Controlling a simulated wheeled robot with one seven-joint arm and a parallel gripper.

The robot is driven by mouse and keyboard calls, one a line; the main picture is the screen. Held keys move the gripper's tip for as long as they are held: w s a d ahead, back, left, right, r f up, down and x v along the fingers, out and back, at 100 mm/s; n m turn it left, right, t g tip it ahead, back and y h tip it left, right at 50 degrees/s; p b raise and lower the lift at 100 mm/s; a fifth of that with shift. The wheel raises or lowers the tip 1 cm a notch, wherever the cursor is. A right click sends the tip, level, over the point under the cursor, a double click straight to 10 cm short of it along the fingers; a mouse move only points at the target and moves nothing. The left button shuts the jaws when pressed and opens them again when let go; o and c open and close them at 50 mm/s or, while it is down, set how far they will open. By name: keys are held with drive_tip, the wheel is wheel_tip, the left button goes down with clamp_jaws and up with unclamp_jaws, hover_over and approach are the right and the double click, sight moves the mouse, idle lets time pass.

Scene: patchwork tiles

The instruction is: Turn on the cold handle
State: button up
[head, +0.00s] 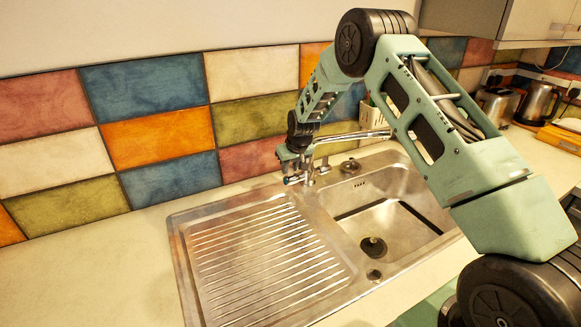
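A chrome tap stands behind the steel sink, and its long spout (352,136) reaches to the right over the basin. A small handle with a blue mark (290,180) is at the left side of the tap base. My gripper (291,168) is down at the tap's left side, right over this handle. I cannot tell whether it touches the handle. The fingers are small and partly hidden, so their opening is unclear. My forearm and wrist hide part of the tap's back. No water shows under the spout.
The sink has a ribbed drainboard (255,257) on the left and a basin (390,222) on the right. A white holder (372,118) stands behind the spout. The left counter (90,275) is clear.

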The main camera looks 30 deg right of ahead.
sight(291, 175)
drive_tip(key=shift+b, duration=0.3)
drive_tip(key=t+b, duration=0.1)
drive_tip(key=b, duration=0.1)
drive_tip(key=s+t+b, duration=0.1)
drive_tip(key=b, duration=0.2)
drive_tip(key=f+t+b, duration=0.1)
drive_tip(key=b, duration=0.2)
drive_tip(key=shift+s+f, duration=0.1)
drive_tip(key=shift+s, duration=0.2)
drive_tip(key=t+b, duration=0.1)
drive_tip(key=b, duration=0.2)
drive_tip(key=s+t+b, duration=0.1)
drive_tip(key=b, duration=0.2)
drive_tip(key=shift+f, duration=0.15)
drive_tip(key=t+b, duration=0.1)
drive_tip(key=b, duration=0.2)
drive_tip(key=shift+s+t, duration=0.25)
drive_tip(key=shift+t, duration=0.15)
drive_tip(key=shift+r+b, duration=0.25)
drive_tip(key=shift+b, duration=0.05)
drive_tip(key=o, duration=1)
drive_tip(key=shift+s, duration=0.1)
